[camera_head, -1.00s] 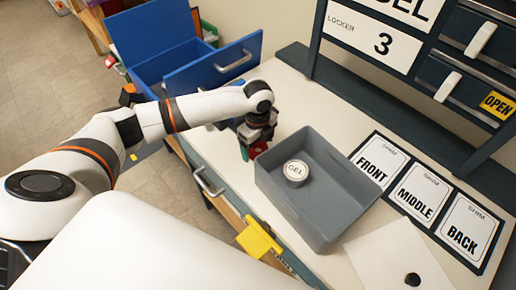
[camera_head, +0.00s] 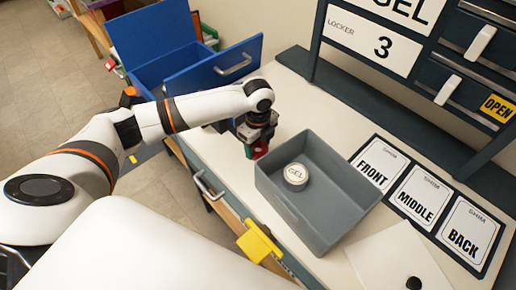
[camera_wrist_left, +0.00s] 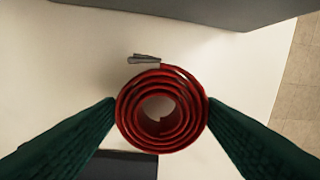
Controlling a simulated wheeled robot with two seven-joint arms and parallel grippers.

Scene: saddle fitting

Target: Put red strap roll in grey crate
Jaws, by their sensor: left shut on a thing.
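The red strap roll (camera_wrist_left: 190,92) is a coiled red spiral, gripped between the two green fingers of my left gripper (camera_wrist_left: 161,112) in the left wrist view. In the head view my left gripper (camera_head: 255,152) points down over the white tabletop, just left of the grey crate, and the roll (camera_head: 261,150) is mostly hidden by it. Whether the roll touches the tabletop I cannot tell. The grey crate (camera_head: 322,226) is open on top and holds a round white tub marked GEL (camera_head: 296,174). My right gripper is not in view.
An open blue drawer box (camera_head: 190,62) stands behind my left arm. Shim cards marked FRONT (camera_head: 378,168), MIDDLE (camera_head: 422,192) and BACK (camera_head: 464,232) lie right of the crate. A dark locker rack (camera_head: 400,115) stands behind. A yellow piece (camera_head: 258,243) is at the table's front edge.

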